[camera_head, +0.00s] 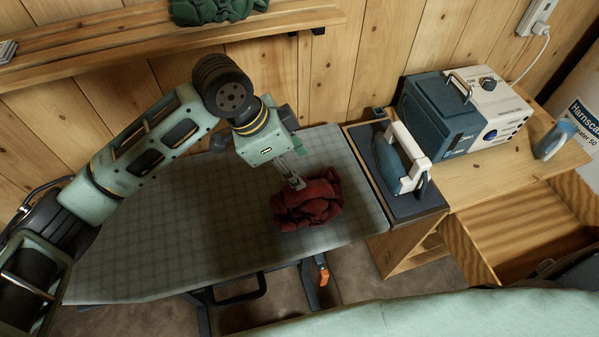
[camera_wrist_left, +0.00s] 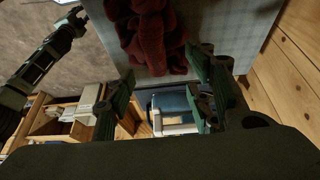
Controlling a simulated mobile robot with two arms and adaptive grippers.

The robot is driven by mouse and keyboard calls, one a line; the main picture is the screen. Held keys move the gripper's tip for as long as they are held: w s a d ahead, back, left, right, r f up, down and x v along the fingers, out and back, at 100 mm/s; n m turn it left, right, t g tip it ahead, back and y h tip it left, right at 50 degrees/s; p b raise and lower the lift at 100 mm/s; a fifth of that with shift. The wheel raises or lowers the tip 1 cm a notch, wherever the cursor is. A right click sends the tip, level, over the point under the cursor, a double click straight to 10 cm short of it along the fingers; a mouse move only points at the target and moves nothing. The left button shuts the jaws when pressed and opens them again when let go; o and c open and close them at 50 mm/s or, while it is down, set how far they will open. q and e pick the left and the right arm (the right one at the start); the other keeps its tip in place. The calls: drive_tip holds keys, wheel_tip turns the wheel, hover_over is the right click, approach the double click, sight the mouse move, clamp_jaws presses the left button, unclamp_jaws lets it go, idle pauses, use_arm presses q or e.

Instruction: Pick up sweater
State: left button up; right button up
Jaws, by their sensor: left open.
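The sweater (camera_head: 308,204) is a dark red crumpled heap on the right part of the ironing board (camera_head: 180,235). In the left wrist view the sweater (camera_wrist_left: 152,38) lies just beyond the fingertips at the top. My left gripper (camera_head: 298,183) comes in from the left and points down at the sweater's upper left edge. I cannot tell whether a finger touches the cloth. My right gripper is not visible in the head view.
An iron (camera_head: 408,165) stands on a dark pad right of the board. A blue and white steam unit (camera_head: 465,115) sits on the wooden bench behind it. A wall shelf (camera_head: 120,50) holds a folded green cloth (camera_head: 215,10). The board's left half is clear.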

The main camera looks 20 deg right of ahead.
sight(307, 184)
use_arm(q)
drive_tip(key=shift+w+d+f, duration=0.1)
drive_tip(key=shift+w, duration=0.05)
drive_tip(key=shift+s+d+f+p, duration=0.45)
drive_tip(key=shift+s+f, duration=0.1)
drive_tip(key=shift+s, duration=0.2)
drive_tip(key=shift+p+x, duration=0.65)
drive_tip(key=shift+x, duration=1.7)
drive_tip(key=shift+w+f, duration=0.15)
drive_tip(key=shift+f, duration=0.2)
drive_tip(key=c, duration=1.2)
clamp_jaws()
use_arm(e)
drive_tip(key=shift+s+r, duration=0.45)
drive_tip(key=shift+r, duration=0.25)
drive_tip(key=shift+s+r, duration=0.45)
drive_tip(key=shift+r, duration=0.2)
